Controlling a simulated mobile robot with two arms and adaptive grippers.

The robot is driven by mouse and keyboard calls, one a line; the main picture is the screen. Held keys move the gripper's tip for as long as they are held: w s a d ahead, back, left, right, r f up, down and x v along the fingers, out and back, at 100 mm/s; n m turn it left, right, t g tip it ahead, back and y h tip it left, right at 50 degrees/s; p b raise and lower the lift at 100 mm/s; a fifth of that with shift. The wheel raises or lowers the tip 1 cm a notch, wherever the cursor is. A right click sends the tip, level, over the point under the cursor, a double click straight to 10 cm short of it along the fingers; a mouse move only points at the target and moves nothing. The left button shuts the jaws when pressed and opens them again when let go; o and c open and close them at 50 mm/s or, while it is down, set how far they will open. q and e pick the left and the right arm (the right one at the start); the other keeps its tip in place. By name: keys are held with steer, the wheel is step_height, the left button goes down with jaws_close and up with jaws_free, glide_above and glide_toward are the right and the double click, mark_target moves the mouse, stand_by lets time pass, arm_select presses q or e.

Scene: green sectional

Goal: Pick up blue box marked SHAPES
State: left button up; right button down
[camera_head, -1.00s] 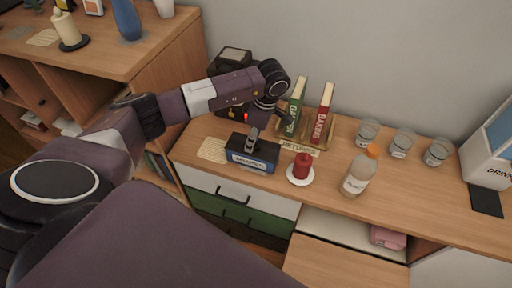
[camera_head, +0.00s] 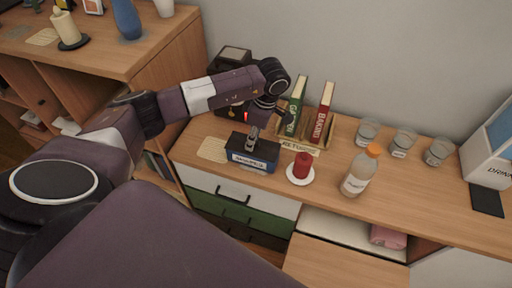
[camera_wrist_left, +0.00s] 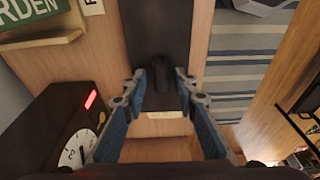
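The box (camera_head: 251,157) sits on the wooden cabinet top, dark on top, with a blue front and a white label too blurred to read. My left gripper (camera_head: 252,134) is directly above it, pointing down. In the left wrist view the dark top of the box (camera_wrist_left: 158,22) lies below the fingers, with a dark knob or handle (camera_wrist_left: 160,88) on it. The left gripper (camera_wrist_left: 161,76) is open there, one finger on each side of the knob, with gaps showing. The right gripper is not in view.
A red candle (camera_head: 302,165) on a white plate stands just right of the box. A book holder (camera_head: 305,144) is behind it. A bottle (camera_head: 359,175) and glasses (camera_head: 403,143) stand further right. A black device with a red light (camera_wrist_left: 62,128) is close by the left gripper.

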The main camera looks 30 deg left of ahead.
arm_select(q)
jaws_close()
steer(key=shift+r, duration=0.15)
steer(key=shift+r+p, duration=1.6)
steer(key=shift+r, duration=1.25)
